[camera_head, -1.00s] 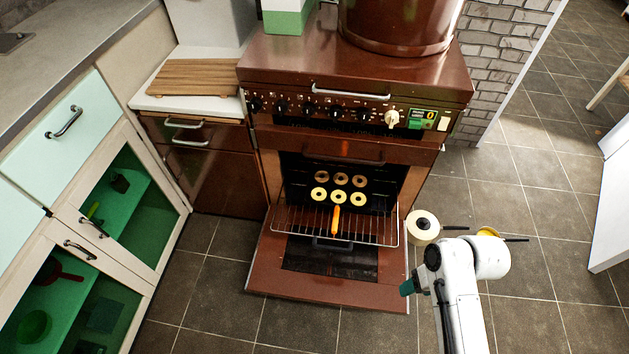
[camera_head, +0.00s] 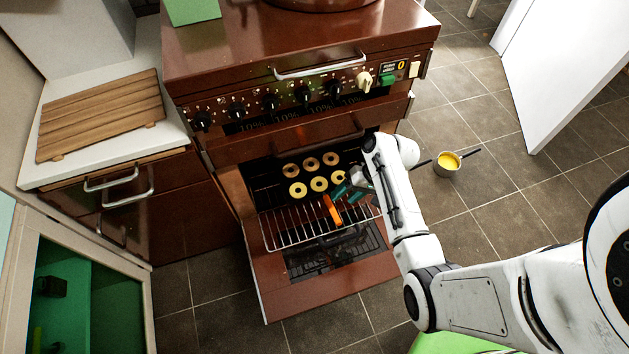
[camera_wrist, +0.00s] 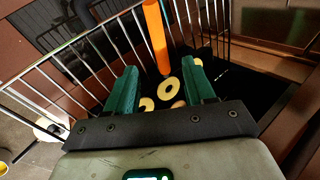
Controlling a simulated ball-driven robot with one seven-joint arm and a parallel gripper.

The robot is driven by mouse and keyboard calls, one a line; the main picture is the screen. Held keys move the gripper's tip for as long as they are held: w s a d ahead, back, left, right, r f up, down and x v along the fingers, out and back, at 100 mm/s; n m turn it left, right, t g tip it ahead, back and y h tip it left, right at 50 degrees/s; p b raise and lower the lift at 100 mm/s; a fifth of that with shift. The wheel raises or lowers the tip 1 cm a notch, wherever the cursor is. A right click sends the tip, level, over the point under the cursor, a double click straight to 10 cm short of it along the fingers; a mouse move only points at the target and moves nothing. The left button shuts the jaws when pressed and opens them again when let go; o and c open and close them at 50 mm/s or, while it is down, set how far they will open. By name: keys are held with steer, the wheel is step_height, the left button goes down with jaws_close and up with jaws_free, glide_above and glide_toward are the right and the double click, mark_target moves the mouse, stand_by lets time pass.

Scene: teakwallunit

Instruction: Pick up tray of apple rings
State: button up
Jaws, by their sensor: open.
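The dark tray (camera_head: 305,177) with two rows of pale apple rings (camera_head: 319,184) lies inside the open oven. An orange handle (camera_head: 332,210) sticks out from its front over the wire rack. My gripper (camera_head: 350,188) has teal fingers and is at the oven mouth, just right of the handle and close to the front rings. In the wrist view my gripper (camera_wrist: 163,72) is open, its fingers apart, with apple rings (camera_wrist: 168,92) showing between them. The orange handle (camera_wrist: 155,35) shows beyond the fingertips, not gripped. Much of the tray is hidden there.
The wire rack (camera_head: 290,228) extends over the lowered oven door (camera_head: 310,285). The oven's side walls are close around my gripper. A pot with yellow contents (camera_head: 448,163) stands on the floor at right. A wooden board (camera_head: 100,112) lies on the left counter.

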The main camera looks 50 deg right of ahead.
mark_target(333, 205)
steer(key=b+x, duration=0.1)
steer(key=x, duration=0.5)
steer(key=shift+a+f+b, duration=0.15)
steer(key=shift+a+b, duration=0.05)
steer(key=shift+b, duration=0.1)
steer(key=shift+c, duration=0.5)
jaws_close()
steer(key=shift+w, duration=0.1)
